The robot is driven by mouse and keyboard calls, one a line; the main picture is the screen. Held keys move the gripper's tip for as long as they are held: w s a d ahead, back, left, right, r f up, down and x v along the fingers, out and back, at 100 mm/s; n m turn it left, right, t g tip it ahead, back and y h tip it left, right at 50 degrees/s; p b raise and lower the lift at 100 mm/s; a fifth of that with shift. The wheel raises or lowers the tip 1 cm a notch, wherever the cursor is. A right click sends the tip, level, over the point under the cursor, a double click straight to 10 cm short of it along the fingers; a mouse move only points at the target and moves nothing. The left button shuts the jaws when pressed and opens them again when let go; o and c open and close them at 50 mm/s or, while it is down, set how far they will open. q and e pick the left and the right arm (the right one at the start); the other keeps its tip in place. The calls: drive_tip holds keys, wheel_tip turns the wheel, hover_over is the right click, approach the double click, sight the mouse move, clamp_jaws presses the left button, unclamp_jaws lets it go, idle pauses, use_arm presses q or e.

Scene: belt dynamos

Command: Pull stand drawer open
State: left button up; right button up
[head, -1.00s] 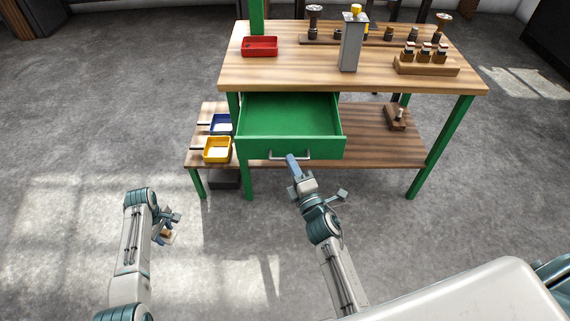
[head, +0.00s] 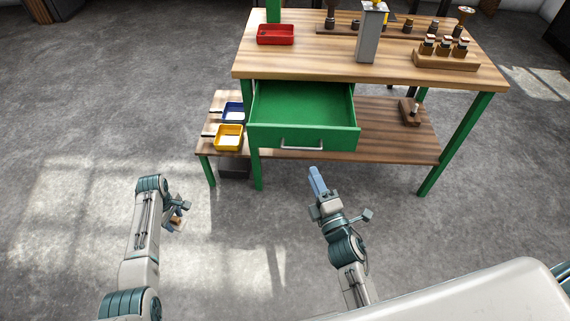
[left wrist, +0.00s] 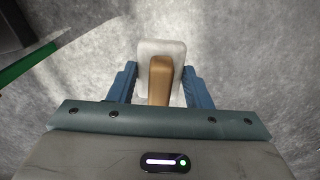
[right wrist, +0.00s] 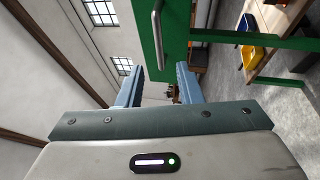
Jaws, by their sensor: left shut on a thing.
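The green stand drawer (head: 305,136) is pulled out from under the wooden tabletop, and its empty inside shows. Its metal handle (head: 302,144) is on the front, and also shows in the right wrist view (right wrist: 157,35). My right gripper (head: 317,178) is in front of the handle and apart from it. Its fingers (right wrist: 158,86) are spread with nothing between them. My left gripper (head: 179,208) is low at the left, away from the stand. It is shut on a small pale block with a brown bar (left wrist: 160,82).
On the tabletop are a red tray (head: 276,35), a grey post (head: 369,40) and a wooden rack (head: 446,58) with several small parts. Blue (head: 233,112) and yellow (head: 229,145) bins stand left of the drawer. The floor before the stand is clear.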

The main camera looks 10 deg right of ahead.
drive_tip(key=shift+b+v, duration=0.35)
drive_tip(key=shift+v, duration=1.75)
